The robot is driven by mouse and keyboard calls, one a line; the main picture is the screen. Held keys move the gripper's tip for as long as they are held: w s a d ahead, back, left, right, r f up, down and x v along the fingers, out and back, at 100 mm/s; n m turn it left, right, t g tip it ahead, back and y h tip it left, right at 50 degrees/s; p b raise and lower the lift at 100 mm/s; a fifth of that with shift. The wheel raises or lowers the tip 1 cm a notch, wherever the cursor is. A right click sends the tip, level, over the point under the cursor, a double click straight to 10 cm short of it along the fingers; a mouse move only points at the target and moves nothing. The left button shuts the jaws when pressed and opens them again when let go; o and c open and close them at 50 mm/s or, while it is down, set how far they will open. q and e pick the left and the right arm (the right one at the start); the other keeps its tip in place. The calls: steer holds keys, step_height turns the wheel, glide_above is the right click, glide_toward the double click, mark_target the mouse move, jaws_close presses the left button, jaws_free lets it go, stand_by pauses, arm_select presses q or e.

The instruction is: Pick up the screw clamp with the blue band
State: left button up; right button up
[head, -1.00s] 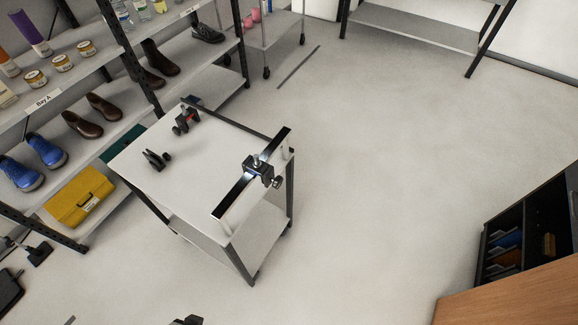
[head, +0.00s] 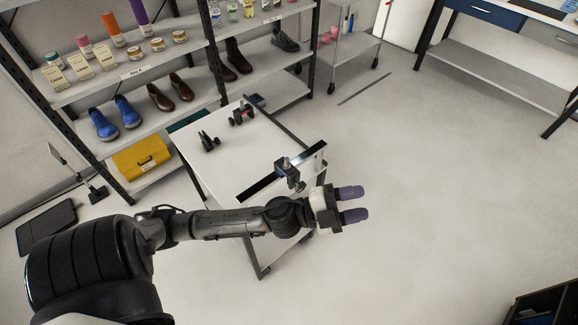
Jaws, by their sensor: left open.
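A small white table (head: 216,176) holds several dark clamps. A clamp with a red part (head: 241,115) stands near its far edge. A small dark item (head: 255,99) with a bluish tint sits behind it at the far corner. A black clamp (head: 208,142) without a visible band is at the left side. A dark screw clamp (head: 288,173) sits on a long dark rail at the near right side. I cannot make out a clear blue band on any. My left gripper (head: 358,204), with purple fingertips, is open and empty, right of the table's near right corner. My right gripper is not in view.
Shelves with blue shoes (head: 115,119), brown shoes, jars and a yellow case (head: 142,156) stand behind and left of the table. A wheeled cart (head: 346,50) is at the back. Open floor lies to the right, with a dark cabinet (head: 545,305) at the bottom right.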

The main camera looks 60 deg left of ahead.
arm_select(q)
step_height(320, 180, up, 2)
steer(key=d+m+g+h, duration=0.2)
steer(key=m+g+h, duration=0.2)
steer(key=m+h, duration=0.15)
steer(key=m+g+y+p, duration=0.5)
steer(key=m+g+y, duration=0.5)
steer(key=g+y, duration=0.5)
glide_above(286, 159)
steer(key=shift+h, duration=0.25)
step_height(286, 159, down, 6)
steer(key=shift+w+r, duration=0.1)
steer(key=shift+f, duration=3.05)
steer(key=shift+c, duration=0.3)
jaws_close()
